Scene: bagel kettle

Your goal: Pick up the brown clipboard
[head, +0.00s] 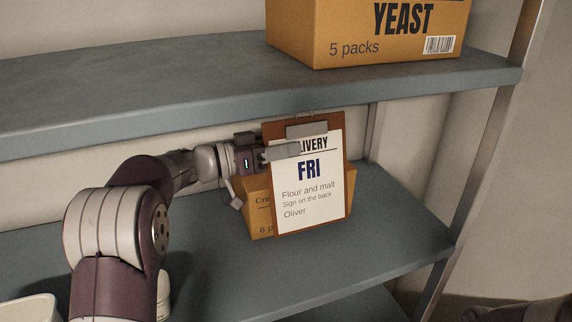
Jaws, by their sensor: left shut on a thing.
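The brown clipboard (350,165) is in the head view, near the middle, upright and slightly tilted. It carries a white sheet reading "FRI", "Flour and malt", "Sign on the back" and "Oliver", with a grey clip at its top edge. My left gripper (282,152) reaches it from the left and is shut on its upper left edge. A finger lies across the front of the sheet and covers the start of the top word. My right gripper is not in view.
A cardboard box (258,213) stands on the lower shelf (395,232) behind the clipboard. The upper shelf (150,92) is overhead with a YEAST box (370,45) on it. A metal post (480,150) stands at the right. A white container (28,310) shows at the bottom left.

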